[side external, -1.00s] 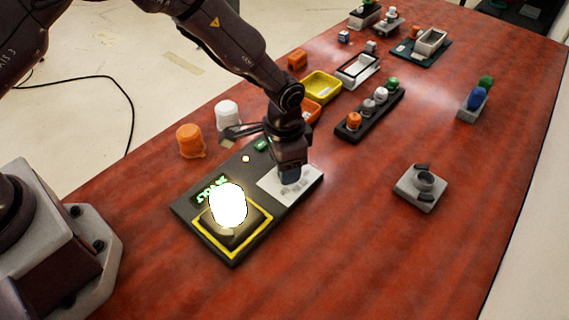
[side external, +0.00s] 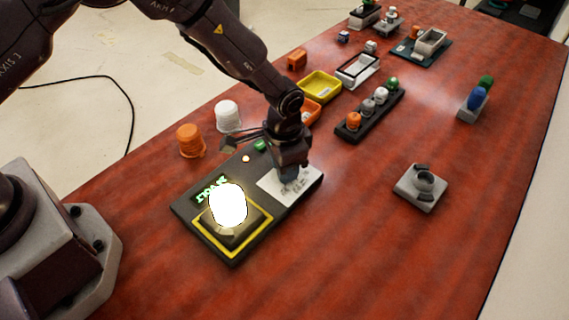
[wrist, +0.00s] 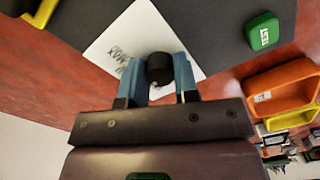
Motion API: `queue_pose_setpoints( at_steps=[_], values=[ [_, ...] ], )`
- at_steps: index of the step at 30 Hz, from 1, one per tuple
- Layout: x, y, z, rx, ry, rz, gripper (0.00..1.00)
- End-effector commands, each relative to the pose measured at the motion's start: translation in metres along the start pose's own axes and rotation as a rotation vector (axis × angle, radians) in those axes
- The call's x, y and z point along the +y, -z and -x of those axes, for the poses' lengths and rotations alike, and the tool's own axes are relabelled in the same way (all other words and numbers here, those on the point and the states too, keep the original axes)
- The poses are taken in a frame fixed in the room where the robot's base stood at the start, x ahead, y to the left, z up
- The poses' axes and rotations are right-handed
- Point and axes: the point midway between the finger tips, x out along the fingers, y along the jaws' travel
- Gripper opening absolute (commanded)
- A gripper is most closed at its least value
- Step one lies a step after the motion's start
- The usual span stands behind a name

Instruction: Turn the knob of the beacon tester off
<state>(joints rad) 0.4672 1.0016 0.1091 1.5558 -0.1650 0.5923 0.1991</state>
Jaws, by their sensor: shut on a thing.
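The beacon tester (side external: 188,209) is a dark board on the red table. A beacon (side external: 229,205) glows bright white inside its yellow-edged square. A small display with green characters (side external: 211,189) is lit beside it, too blurred to read. The white plate (side external: 270,184) holds the black knob, which shows in the wrist view (wrist: 159,68). My gripper (side external: 290,174) points down over this plate. In the wrist view, its two blue fingers (wrist: 158,76) are closed on either side of the knob. The fingers hide part of the plate's printing, and the knob's pointer cannot be made out.
A green button (side external: 260,145) sits on the board's far side. Orange (side external: 190,141) and white (side external: 228,116) caps stand left of it. Yellow (side external: 320,86) and orange bins and a dark rack of coloured caps (side external: 369,115) lie behind. The table's right side is mostly clear around a grey fixture (side external: 421,188).

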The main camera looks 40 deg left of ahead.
Motion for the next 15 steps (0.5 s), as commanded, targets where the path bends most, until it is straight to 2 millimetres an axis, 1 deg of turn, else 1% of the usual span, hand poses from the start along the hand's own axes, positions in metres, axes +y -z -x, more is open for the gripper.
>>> queue_pose_setpoints(
  at_steps=[15],
  values=[
    [0.0001, -0.0005, 0.0005, -0.003, 0.0, 0.336, 0.05]
  ],
)
